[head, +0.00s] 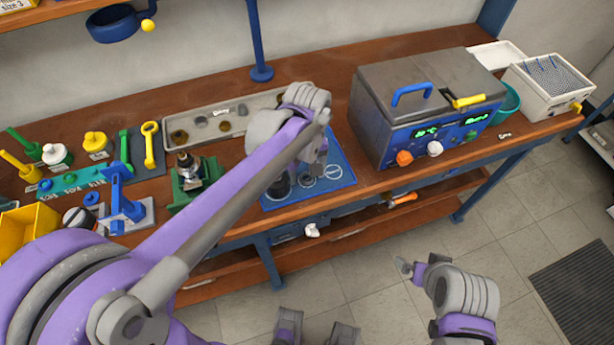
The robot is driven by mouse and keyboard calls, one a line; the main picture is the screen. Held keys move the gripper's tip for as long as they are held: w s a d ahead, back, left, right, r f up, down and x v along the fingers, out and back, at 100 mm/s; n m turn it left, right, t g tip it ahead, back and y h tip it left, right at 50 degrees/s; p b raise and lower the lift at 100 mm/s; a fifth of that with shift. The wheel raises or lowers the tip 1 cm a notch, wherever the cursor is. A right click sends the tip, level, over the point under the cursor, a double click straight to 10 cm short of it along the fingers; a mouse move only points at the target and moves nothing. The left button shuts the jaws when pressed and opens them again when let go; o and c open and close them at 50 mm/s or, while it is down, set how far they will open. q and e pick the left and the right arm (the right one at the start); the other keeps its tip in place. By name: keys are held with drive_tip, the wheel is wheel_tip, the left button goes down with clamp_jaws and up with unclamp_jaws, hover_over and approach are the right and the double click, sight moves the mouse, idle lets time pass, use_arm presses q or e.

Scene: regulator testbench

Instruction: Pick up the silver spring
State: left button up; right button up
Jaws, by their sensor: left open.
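A blue mat (345,181) lies near the bench's front edge. On it are a pale silvery ring-like piece (333,172), another round silvery piece (306,179) and a dark cylinder (279,188). I cannot tell for certain which of these is the silver spring. My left gripper (316,165) is over the mat, pointing down, open, close above the round pieces. My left forearm and wrist hide part of the mat. My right gripper (408,267) is low in front of the bench, away from the mat; its jaws are too unclear to read.
A grey tray (185,122) with small parts lies behind the mat. A grey and blue test machine (425,105) stands close to its right. A green fixture (192,178) stands to the left. Blue, green and yellow tools crowd the bench's left end.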

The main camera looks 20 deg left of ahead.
use_arm(q)
clamp_jaws()
drive_tip(key=shift+r, duration=0.1)
